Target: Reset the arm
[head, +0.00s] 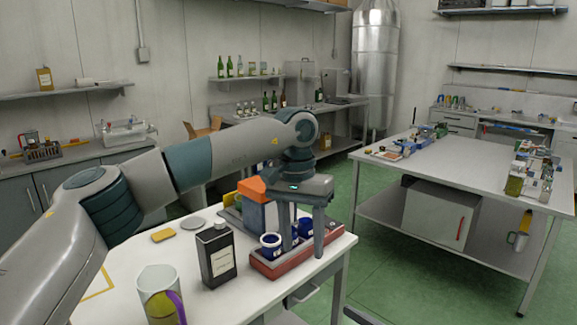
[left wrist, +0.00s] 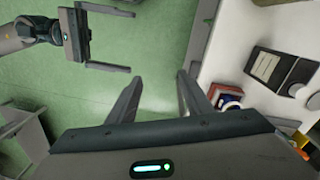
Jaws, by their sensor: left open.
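My left gripper (head: 302,245) comes in from the left over the near worktable (head: 190,289), its fingers pointing down, apart and empty. In the head view the fingers overlap the red tray (head: 268,270) with blue-and-white cups (head: 270,241). In the left wrist view the fingertips (left wrist: 158,78) are over green floor beside the table edge, with a cup and red part to their right. My right gripper (left wrist: 130,40) shows at the upper left of the wrist view, fingers apart with only floor between them.
A dark labelled bottle (head: 217,257), a glass with a yellow and purple thing (head: 158,288), a yellow piece (head: 163,235) and a grey disc (head: 194,223) are on the near table. An orange-and-grey box (head: 256,210) stands behind the cups. Another table (head: 470,173) stands right, across open floor.

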